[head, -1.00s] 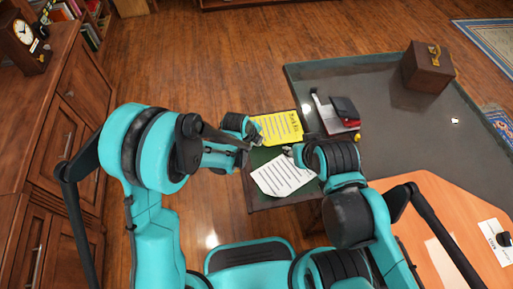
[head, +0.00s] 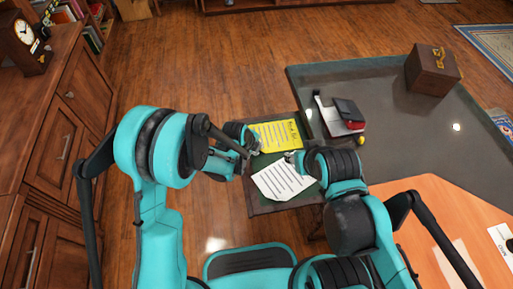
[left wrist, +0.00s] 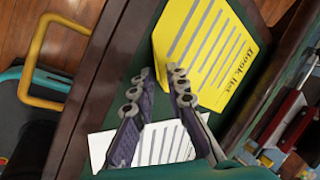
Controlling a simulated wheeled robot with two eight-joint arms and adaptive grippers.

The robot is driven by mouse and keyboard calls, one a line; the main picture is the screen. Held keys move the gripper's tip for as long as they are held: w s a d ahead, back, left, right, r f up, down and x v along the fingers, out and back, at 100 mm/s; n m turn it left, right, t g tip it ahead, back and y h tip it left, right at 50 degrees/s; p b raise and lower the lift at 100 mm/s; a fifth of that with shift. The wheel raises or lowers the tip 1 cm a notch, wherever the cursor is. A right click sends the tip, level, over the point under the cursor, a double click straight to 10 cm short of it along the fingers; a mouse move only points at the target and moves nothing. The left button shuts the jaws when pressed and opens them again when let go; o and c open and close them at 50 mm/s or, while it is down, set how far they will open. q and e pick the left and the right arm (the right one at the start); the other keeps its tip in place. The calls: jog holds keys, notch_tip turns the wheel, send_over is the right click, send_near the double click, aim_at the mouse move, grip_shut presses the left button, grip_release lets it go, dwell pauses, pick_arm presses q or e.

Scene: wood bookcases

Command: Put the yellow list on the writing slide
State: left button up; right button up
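The yellow list (head: 275,135) lies on the green-topped writing slide (head: 262,207), toward its far end. It also shows in the left wrist view (left wrist: 207,50), headed "Book list". A white sheet with printed lines (head: 284,180) lies on the nearer part of the slide. My left gripper (head: 254,151) is over the slide, between the two papers.
The grey desktop (head: 390,140) adjoins the slide on the right. A wooden cabinet (head: 60,130) with a clock (head: 24,38) is at the left. Floor is open beyond the slide.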

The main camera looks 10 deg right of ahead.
pick_arm(q)
jog(key=shift+s+a+r+p, duration=0.1)
jog(key=shift+r+p, duration=0.25)
jog(key=shift+r, duration=0.2)
jog(key=s+a+r+n+p, duration=0.2)
jog(key=s+a+r+n, duration=0.15)
jog(key=a+r, duration=0.4)
jog(key=s+a+r+n+p, duration=0.2)
jog(key=a+r+n, duration=0.2)
jog(key=r, duration=0.6)
jog(key=s+a+r+n+t+y, duration=0.1)
jog(key=s+a+r+n, duration=0.3)
jog(key=n, duration=0.5)
jog(key=s+a+r+n+t+y, duration=0.2)
jog(key=s+a+r+n, duration=0.1)
jog(key=s+a+n, duration=0.5)
jog(key=a+n, duration=0.2)
jog(key=a, duration=0.1)
jog(key=shift+r+y, duration=0.3)
jog(key=shift+r, duration=0.05)
